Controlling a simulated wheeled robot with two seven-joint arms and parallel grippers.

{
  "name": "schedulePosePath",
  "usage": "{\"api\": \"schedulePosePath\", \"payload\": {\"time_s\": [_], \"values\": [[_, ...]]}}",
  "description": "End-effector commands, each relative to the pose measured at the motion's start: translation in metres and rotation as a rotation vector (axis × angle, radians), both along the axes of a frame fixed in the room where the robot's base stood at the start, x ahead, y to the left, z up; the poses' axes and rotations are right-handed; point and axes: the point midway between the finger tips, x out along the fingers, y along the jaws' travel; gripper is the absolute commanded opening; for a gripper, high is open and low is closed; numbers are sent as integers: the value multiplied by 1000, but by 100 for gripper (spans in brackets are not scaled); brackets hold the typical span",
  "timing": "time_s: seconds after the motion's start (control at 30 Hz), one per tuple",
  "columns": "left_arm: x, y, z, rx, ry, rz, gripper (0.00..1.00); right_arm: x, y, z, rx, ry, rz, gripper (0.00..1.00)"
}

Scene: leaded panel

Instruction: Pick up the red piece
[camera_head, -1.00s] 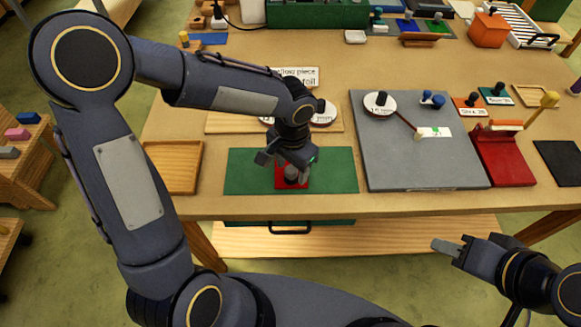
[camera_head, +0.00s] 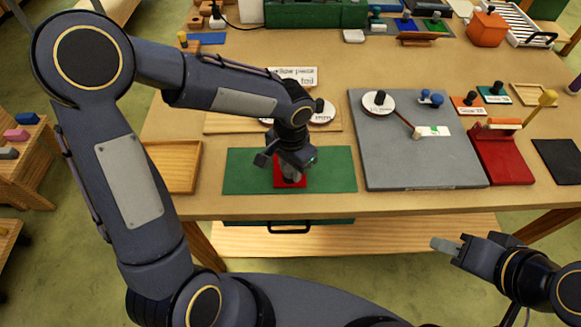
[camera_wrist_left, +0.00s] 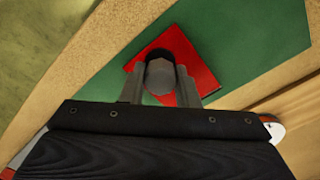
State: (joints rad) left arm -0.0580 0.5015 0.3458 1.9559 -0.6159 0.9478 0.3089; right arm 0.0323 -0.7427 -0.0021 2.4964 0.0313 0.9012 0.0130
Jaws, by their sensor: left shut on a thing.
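The red piece (camera_head: 279,184) is a flat red square with a grey knob, over the green mat (camera_head: 240,172) near the table's front edge. My left gripper (camera_head: 291,176) points down over it and hides much of it. In the left wrist view, the fingers of my left gripper (camera_wrist_left: 161,88) are shut on the knob of the red piece (camera_wrist_left: 178,42). I cannot tell whether the piece touches the mat. My right gripper (camera_head: 446,246) is in front of the table, away from the piece; its fingers are too small to read.
A wooden tray (camera_head: 180,168) lies left of the mat. A grey board (camera_head: 400,160) with a white disc and knobs lies to the right, then a red block-like stand (camera_head: 504,165). White labels (camera_head: 296,74) stand behind my left gripper.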

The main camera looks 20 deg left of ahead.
Motion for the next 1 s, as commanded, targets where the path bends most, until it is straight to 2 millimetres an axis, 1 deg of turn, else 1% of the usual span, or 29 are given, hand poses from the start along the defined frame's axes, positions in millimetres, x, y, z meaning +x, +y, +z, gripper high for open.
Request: {"api": "schedulePosePath", "payload": {"time_s": [0.17, 0.23, 0.27, 0.37, 0.5, 0.7, 0.8, 0.9, 1.0], "values": [[1, 0, 18, 0, -6, 1, 8, 0, 0, 0, 0, 0, 0, 36], [1, 0, 31, -2, -7, 0, 8, 0, 0, 0, 0, 0, 0, 36], [-1, -5, 35, -2, -8, -3, 8, 0, 0, -2, 0, 0, 0, 36], [-11, -21, 54, -2, -9, -6, 8, 0, 0, -6, 0, 0, 0, 36], [-25, -45, 88, -4, -9, -6, 8, 0, 0, -11, 0, 0, 0, 36], [-51, -87, 108, -2, -4, -7, 8, 0, 0, -21, 0, 0, 0, 36], [-60, -102, 116, -2, -4, -5, 8, 0, 0, -23, 0, 0, 0, 36], [-66, -112, 122, -2, -1, -4, 8, 0, 0, -24, 0, 0, 0, 36], [-70, -118, 126, 0, -1, -2, 8, 0, 0, -25, 0, 0, 0, 36]]}}
